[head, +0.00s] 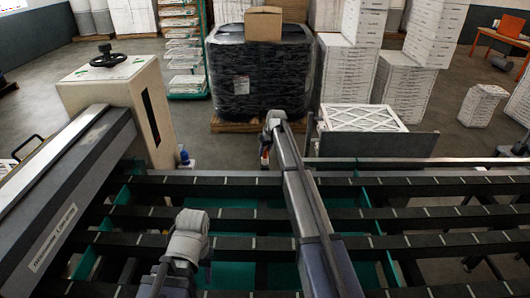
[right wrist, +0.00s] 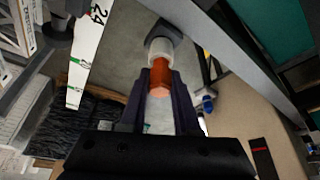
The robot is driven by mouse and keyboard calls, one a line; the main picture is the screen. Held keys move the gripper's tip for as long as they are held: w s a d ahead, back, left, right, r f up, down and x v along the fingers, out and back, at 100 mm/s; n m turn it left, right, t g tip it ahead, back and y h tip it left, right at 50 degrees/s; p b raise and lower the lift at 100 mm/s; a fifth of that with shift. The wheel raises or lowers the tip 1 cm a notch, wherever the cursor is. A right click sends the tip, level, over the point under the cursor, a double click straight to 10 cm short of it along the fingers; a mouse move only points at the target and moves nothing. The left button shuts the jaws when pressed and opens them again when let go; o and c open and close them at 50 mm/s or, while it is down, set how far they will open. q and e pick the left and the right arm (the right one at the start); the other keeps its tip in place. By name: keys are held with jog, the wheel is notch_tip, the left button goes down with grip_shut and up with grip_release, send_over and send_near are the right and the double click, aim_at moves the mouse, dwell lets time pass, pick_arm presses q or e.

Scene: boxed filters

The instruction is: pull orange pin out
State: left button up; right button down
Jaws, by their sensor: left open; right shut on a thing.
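The orange pin (right wrist: 160,76) is a short cylinder between the two dark fingers of my right gripper (right wrist: 159,84), which is shut on it. Beyond the pin, a white collar (right wrist: 158,52) and a dark grey fitting (right wrist: 161,34) line up with it; I cannot tell how deep the pin sits. In the head view my right gripper (head: 265,154) is small, at the far end of the right arm, and the pin is hard to make out. My left gripper (head: 166,285) is low in the head view, away from the pin, open, with its tips partly cut off.
A slatted conveyor (head: 240,212) fills the front. A grey beam (head: 60,190) and beige cabinet (head: 125,95) stand left. Behind are a black-wrapped pallet (head: 255,75), a framed filter (head: 360,118) and stacked white boxes (head: 405,88). Some grey floor (head: 222,150) is clear.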

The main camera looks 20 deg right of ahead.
pick_arm(q)
jog(key=shift+r, duration=0.15)
pick_arm(e)
jog(key=shift+r, duration=0.15)
pick_arm(q)
notch_tip(320, 180, up, 6)
jog(key=p, duration=0.6)
pick_arm(e)
jog(key=shift+r, duration=3.1)
pick_arm(q)
jog(key=shift+r+p, duration=0.15)
jog(key=shift+p, duration=0.15)
notch_tip(320, 180, up, 9)
jog(key=p, duration=0.8)
jog(key=shift+p, duration=0.4)
pick_arm(e)
notch_tip(320, 180, up, 9)
jog(key=shift+f, duration=0.1)
